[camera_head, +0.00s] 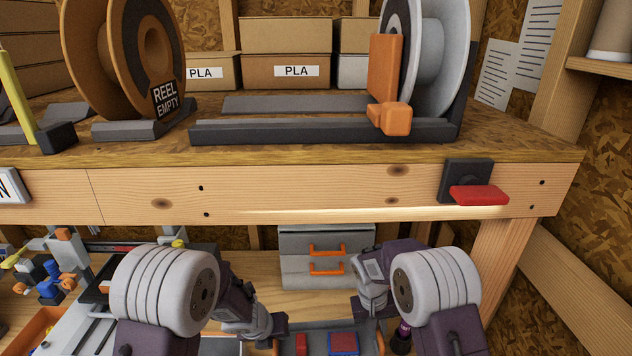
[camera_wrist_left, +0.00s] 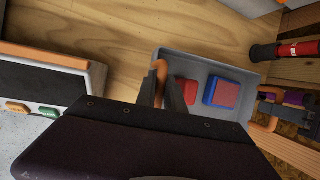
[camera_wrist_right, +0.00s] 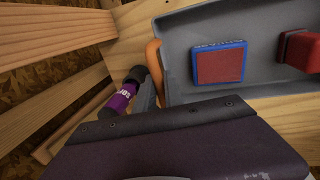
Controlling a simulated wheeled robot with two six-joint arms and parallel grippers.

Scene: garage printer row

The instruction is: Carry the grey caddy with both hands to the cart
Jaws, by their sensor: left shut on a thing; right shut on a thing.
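The grey caddy (camera_head: 320,346) shows at the bottom of the head view, partly cut off, between my two arms. It holds a red block (camera_wrist_right: 300,50) and a blue-edged red block (camera_wrist_right: 219,64). My left gripper (camera_wrist_left: 163,92) is shut on the caddy's orange handle (camera_wrist_left: 161,68) at one end. My right gripper (camera_wrist_right: 149,92) is shut on the orange handle (camera_wrist_right: 154,60) at the other end. The wrist bodies hide part of the caddy. I cannot tell whether it touches the wooden surface under it. No cart is recognisable.
A thick wooden shelf beam (camera_head: 330,190) crosses above my arms, with a red lever (camera_head: 479,195) at its right. A grey drawer unit (camera_head: 298,270) stands behind the caddy. A purple-labelled bottle (camera_wrist_right: 120,100) lies close beside my right gripper. A machine with buttons (camera_wrist_left: 45,90) is left of my left gripper.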

